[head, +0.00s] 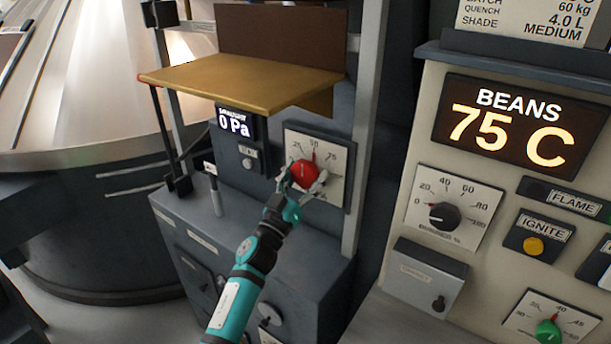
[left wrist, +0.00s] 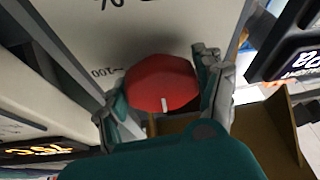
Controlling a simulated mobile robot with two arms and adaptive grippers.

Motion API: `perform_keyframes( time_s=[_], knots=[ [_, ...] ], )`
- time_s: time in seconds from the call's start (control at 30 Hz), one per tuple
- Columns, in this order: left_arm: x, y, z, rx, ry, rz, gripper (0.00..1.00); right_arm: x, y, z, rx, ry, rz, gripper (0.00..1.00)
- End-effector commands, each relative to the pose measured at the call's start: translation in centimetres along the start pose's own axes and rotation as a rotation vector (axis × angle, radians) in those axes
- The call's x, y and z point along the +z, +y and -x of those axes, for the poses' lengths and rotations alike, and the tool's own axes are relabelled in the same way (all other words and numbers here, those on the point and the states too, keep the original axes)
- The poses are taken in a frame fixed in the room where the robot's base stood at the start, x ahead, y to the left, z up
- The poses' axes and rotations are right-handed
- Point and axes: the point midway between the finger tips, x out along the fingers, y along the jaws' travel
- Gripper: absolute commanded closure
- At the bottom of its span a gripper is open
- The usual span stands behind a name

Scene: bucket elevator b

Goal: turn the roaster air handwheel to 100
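The roaster air handwheel is a red knob (head: 303,173) on a white dial plate (head: 334,188) marked 25, 50 and 75 in the head view. A thin red pointer stands near 50. My left gripper (head: 303,187) is at the knob, with one finger on each side. The left wrist view shows the red knob (left wrist: 160,82) with a white mark, between the fingers of the left gripper (left wrist: 163,95); a 100 mark is beside it. The fingers are very close to the knob's sides; whether both press on it is unclear. My right gripper is not in view.
A brown shelf (head: 238,80) juts out above the dial. A display reading 0 Pa (head: 234,124) is to its left, and a metal upright (head: 366,120) to its right. A control panel (head: 425,120) with a BEANS 75 C display is at the right.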

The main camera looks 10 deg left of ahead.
Motion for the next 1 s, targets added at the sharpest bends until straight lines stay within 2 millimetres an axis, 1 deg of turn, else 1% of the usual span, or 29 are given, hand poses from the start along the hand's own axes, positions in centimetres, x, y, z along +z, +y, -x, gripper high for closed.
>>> perform_keyframes(
  time_s=[0.03,0.2,0.57,0.77,1.0],
  knots=[
    [0.01,-0.02,0.01,0.000,0.000,0.000,0.43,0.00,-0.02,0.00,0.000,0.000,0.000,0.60],
    [0.00,-0.02,0.02,0.000,0.000,0.000,0.65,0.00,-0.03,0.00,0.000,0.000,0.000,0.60],
    [0.07,-0.08,0.05,0.018,-0.001,-0.044,0.65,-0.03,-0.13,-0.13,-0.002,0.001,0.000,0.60],
    [0.07,-0.19,0.06,0.064,0.000,-0.154,0.65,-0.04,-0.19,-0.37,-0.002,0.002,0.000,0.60],
    [0.05,-0.33,0.05,0.146,0.002,-0.350,0.65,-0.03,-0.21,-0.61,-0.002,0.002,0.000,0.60]
  ],
)
